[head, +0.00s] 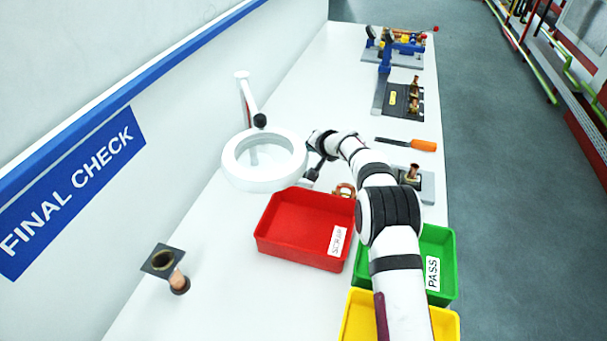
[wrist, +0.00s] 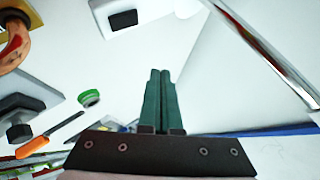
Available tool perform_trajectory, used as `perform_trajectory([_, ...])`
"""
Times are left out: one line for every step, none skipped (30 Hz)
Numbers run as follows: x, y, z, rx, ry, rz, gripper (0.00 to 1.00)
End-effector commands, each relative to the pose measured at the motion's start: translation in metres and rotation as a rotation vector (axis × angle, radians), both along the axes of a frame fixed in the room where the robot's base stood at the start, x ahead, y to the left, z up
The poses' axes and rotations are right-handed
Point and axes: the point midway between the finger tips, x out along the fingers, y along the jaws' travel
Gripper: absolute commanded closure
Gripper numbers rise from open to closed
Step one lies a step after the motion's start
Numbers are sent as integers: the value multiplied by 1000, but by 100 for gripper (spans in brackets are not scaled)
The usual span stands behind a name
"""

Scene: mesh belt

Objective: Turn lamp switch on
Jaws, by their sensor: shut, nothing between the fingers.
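The lamp (head: 236,171) is a white ring on a jointed white arm at the wall side of the bench. My gripper (head: 309,180) is just right of the ring in the head view, small and partly hidden by my wrist. In the wrist view its two green fingers (wrist: 160,74) are together with nothing between them. A white box with a black rectangle, which looks like the lamp switch (wrist: 123,19), is at the top, ahead and left of the fingertips. They appear apart from it. I cannot tell whether the switch is on or off.
A red tray (head: 285,255) stands in front of the lamp, with green (head: 445,262) and yellow (head: 360,318) trays beside and under my arm. A shiny rod (wrist: 265,55) crosses the wrist view's right. An orange-handled tool (head: 423,145) lies behind my arm.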

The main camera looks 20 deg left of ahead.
Motion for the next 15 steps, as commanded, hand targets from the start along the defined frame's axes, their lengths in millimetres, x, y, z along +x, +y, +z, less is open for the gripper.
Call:
perform_trajectory([-1,1,-7,-2,2,1,100])
perform_trajectory([-1,1,-11,-1,3,0,100])
perform_trajectory([-1,2,-17,-2,3,1,100])
perform_trajectory([-1,3,-22,-1,4,1,100])
perform_trajectory([-1,3,-26,-1,4,0,100])
perform_trajectory([-1,4,-32,-1,3,0,100])
perform_trajectory([-1,5,-37,-2,3,0,100])
perform_trajectory([-1,5,-41,-2,2,0,100])
perform_trajectory([-1,6,-47,-2,4,0,100])
perform_trajectory([-1,7,-51,-2,4,0,100])
perform_trajectory([-1,7,-55,-2,3,-1,100])
perform_trajectory([-1,8,-60,-2,2,0,100])
perform_trajectory([0,8,-63,-1,3,0,100])
perform_trajectory([0,9,-66,-2,2,0,100])
perform_trajectory([0,9,-70,-2,2,1,100])
